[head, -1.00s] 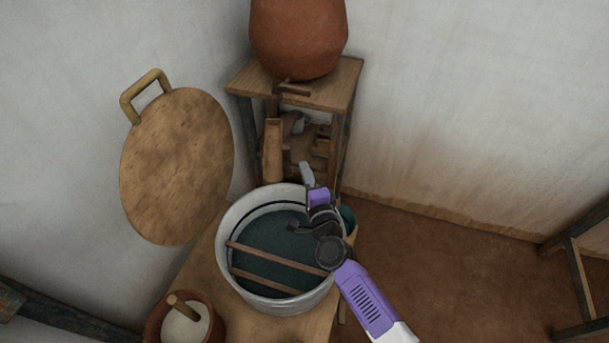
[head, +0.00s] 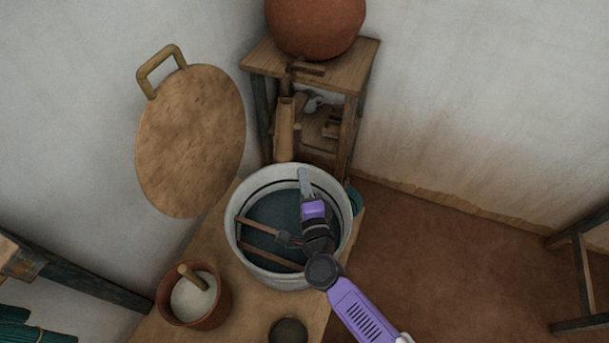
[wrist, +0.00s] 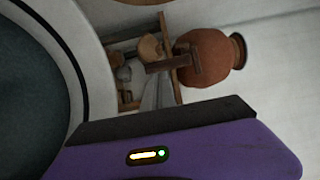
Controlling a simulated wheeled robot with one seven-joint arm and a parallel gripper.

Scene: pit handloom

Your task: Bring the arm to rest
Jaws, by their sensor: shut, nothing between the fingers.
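My arm reaches in from the lower right in the head view, with my gripper (head: 304,180) over the far right part of the white bucket (head: 236,252). The gripper is shut and holds nothing. The bucket contains dark blue-green liquid (head: 275,215), and two wooden sticks (head: 270,256) lie across it, partly hidden by my arm. In the wrist view the bucket's pale rim (wrist: 95,75) and dark liquid (wrist: 28,95) fill the left side. A purple and dark gripper part (wrist: 180,145) crosses the bottom there; the fingertips are not clear.
A clay pot (head: 317,25) stands on a wooden stand (head: 362,65) behind the bucket. A round wooden lid (head: 190,140) leans on the left wall. A brown bowl of white stuff (head: 222,300) and a dark round object (head: 288,331) sit on the bench.

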